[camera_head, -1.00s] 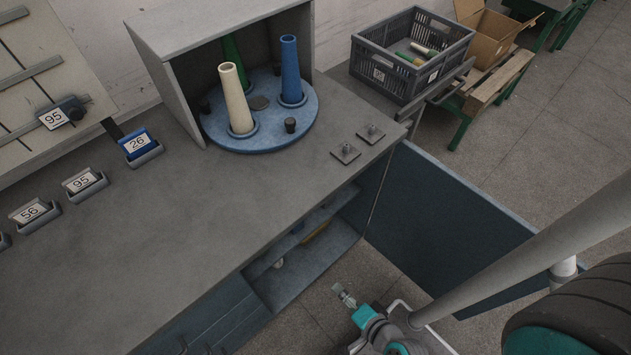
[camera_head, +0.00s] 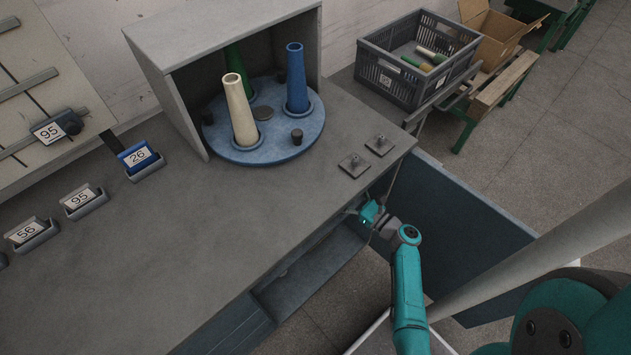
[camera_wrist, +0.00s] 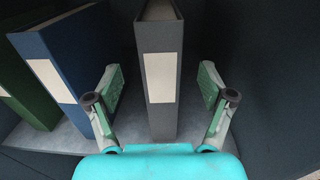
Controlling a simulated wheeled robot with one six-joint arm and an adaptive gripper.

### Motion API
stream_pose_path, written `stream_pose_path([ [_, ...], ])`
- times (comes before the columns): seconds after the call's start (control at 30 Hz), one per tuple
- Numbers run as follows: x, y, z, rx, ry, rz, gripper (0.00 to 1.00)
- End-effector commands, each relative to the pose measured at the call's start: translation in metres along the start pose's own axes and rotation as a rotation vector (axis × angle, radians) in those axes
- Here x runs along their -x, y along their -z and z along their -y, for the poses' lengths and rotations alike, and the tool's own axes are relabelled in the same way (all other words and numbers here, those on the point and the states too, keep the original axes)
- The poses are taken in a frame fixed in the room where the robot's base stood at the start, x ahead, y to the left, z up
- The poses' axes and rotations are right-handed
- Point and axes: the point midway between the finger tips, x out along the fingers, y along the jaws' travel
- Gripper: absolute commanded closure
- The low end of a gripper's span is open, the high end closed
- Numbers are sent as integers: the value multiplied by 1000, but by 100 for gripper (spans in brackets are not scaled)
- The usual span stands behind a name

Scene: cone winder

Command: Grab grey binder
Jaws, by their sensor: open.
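The grey binder (camera_wrist: 160,119) stands upright on a shelf in the wrist view, with a blank pale label on its spine. My gripper (camera_wrist: 164,88) is open, with one green-padded finger on each side of the binder and a visible gap on both sides. In the head view my gripper (camera_head: 352,211) is at the cabinet's open side below the worktop, partly hidden by the worktop edge. The binder cannot be seen in the head view.
In the wrist view, a blue binder (camera_wrist: 85,60) and a green binder (camera_wrist: 22,85) stand left of the grey one. In the head view, the worktop (camera_head: 200,240) lies above, and an open blue door (camera_head: 460,225) is at right.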

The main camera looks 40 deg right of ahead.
Motion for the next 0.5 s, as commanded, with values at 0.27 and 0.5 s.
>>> stream_pose_path([
  [0.27,-40,0,-1,4,-4,0,19],
  [0.5,-52,1,-1,4,-3,-2,19],
])
